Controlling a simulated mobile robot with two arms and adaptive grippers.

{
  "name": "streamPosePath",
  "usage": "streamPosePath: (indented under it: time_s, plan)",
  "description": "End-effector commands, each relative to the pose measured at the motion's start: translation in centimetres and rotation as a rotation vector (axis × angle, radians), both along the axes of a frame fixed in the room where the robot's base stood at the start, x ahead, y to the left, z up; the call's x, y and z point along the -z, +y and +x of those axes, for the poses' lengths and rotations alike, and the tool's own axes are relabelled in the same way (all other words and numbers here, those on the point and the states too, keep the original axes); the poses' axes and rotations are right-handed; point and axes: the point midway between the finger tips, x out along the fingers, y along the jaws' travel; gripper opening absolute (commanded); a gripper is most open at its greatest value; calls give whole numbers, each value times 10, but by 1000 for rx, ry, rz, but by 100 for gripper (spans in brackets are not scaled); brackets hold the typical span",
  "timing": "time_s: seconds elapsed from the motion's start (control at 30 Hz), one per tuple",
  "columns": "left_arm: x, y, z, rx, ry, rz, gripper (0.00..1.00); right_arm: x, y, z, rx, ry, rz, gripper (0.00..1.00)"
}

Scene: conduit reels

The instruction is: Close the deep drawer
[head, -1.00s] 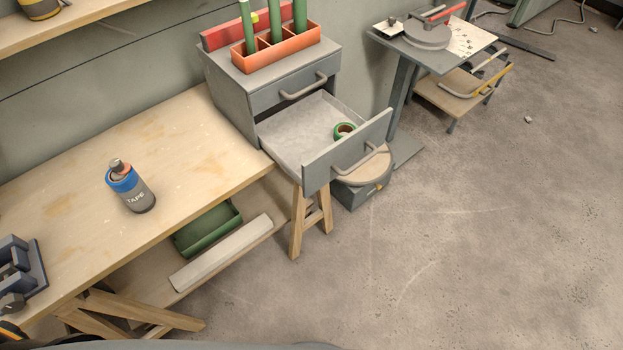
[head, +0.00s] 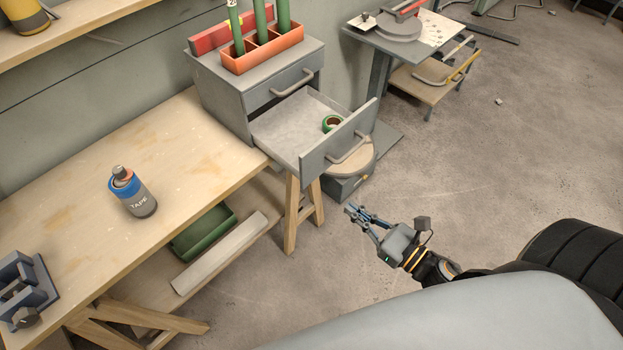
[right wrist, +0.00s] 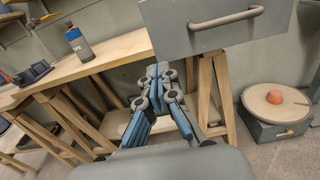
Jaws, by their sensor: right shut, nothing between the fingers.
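The deep drawer (head: 337,140) is the lower one in the grey cabinet (head: 222,92) on the workbench. It stands pulled out, with a green tape roll (head: 333,123) inside near its front. Its grey front and bar handle (right wrist: 227,17) fill the top of the right wrist view. My right gripper (head: 351,208) is shut and empty, in the air below and in front of the drawer front, apart from it. It also shows in the right wrist view (right wrist: 158,72). My left gripper is in neither current view.
A shut upper drawer (head: 280,88) sits above. A tape can (head: 132,192) and a grey clamp-like tool (head: 25,288) are on the bench (head: 190,160). The floor on the right is open.

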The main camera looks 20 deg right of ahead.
Motion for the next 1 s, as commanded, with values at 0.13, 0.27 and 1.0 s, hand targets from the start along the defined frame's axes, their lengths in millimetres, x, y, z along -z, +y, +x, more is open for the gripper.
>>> streamPosePath:
  time_s: [0.13,0.27,1.0]
  plan:
    - [-15,-3,0,-1,0,-3,0,-6,13,32,-1,-4,4,0]
    - [-24,-3,-3,-1,5,-3,0,-5,23,58,0,-2,5,0]
    - [-39,1,-11,1,18,2,0,0,44,107,1,2,5,0]
